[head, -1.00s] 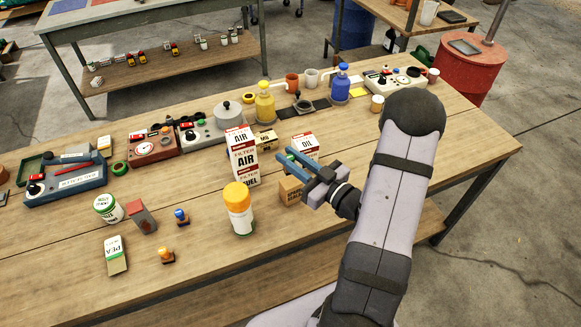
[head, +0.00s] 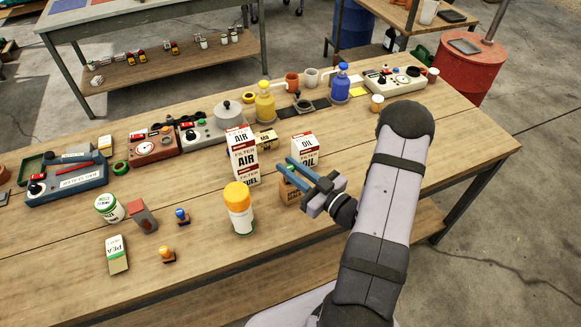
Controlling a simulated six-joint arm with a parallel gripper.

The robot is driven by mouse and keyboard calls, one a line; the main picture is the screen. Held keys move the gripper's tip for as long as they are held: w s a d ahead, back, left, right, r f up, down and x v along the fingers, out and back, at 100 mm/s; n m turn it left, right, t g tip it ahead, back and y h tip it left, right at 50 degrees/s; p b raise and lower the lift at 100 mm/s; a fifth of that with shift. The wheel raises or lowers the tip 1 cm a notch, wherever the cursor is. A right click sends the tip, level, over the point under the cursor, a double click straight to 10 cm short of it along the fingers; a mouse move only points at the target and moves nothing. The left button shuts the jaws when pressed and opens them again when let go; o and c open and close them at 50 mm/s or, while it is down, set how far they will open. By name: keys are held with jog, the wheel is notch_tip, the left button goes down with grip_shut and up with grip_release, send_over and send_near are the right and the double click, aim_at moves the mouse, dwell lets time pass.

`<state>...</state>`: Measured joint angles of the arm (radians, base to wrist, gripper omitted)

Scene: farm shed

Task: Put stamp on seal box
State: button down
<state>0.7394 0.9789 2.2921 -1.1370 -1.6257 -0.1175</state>
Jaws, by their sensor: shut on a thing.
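My gripper (head: 290,168) is over the small brown cardboard box (head: 289,194), right of the white-and-red filter cartons. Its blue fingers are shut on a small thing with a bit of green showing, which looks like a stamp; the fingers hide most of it. The fingers cover the top of the brown box, and I cannot tell whether the held thing touches it. A blue-handled stamp (head: 182,217) and an orange-handled stamp (head: 167,256) stand at the front left of the table.

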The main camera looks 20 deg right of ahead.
jog(key=shift+f, duration=0.1)
jog(key=shift+f, duration=0.15)
jog(key=c, duration=1.6)
grip_release()
jog(key=shift+r, duration=0.35)
jog(key=shift+b+v, duration=1.85)
jog(key=shift+v, duration=4.15)
jog(key=shift+f, duration=0.2)
